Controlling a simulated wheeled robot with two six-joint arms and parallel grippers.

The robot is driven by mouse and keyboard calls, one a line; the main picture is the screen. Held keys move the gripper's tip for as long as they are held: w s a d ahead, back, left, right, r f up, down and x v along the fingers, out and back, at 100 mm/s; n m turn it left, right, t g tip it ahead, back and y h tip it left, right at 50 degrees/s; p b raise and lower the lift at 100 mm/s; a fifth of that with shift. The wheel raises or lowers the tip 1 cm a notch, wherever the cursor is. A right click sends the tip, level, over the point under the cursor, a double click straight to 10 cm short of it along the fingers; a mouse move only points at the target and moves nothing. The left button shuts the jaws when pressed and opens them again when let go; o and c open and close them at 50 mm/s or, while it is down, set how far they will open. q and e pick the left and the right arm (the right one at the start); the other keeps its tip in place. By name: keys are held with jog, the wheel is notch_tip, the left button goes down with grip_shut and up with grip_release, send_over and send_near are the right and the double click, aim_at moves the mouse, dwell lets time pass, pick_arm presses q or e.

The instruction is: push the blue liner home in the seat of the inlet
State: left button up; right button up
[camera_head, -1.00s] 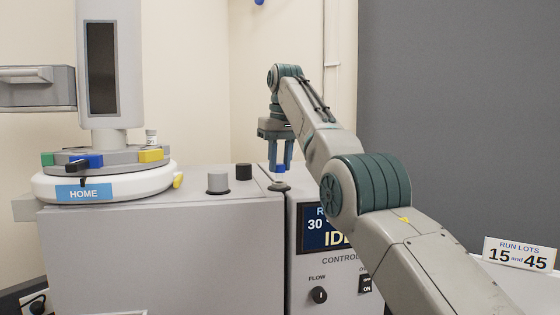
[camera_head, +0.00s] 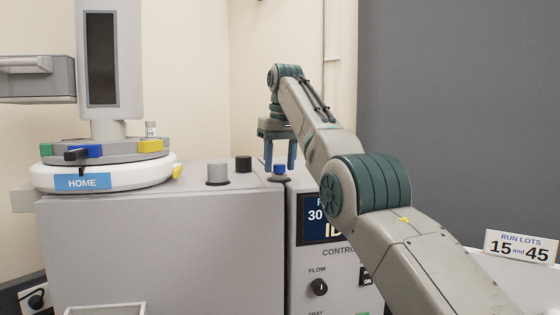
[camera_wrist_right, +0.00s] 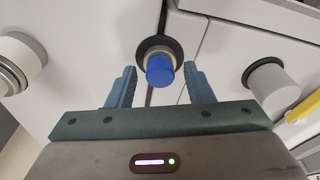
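The blue liner (camera_head: 280,169) stands upright at the dark ring of the inlet (camera_head: 279,180) on top of the grey cabinet. Its blue top shows above the ring; how deep it sits I cannot tell. In the right wrist view the blue liner (camera_wrist_right: 160,71) is in front of the dark round inlet (camera_wrist_right: 153,46), with a paler part between them. My right gripper (camera_head: 280,168) is open, its two fingers apart on either side of the liner with gaps. The open fingers also show in the wrist view (camera_wrist_right: 159,72). My left gripper is not in view.
A grey knob (camera_head: 218,173) and a black knob (camera_head: 243,164) stand left of the inlet. The round carousel with the HOME label (camera_head: 83,182) is farther left. A control panel (camera_head: 320,220) is on the cabinet front.

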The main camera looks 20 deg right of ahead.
jog(key=shift+r, duration=0.15)
notch_tip(320, 180, up, 10)
jog(key=s+p, duration=0.1)
jog(key=p, duration=0.6)
jog(key=shift+s+d+r+p, duration=0.15)
jog(key=shift+s+r+p, duration=0.1)
jog(key=shift+s+p, duration=0.1)
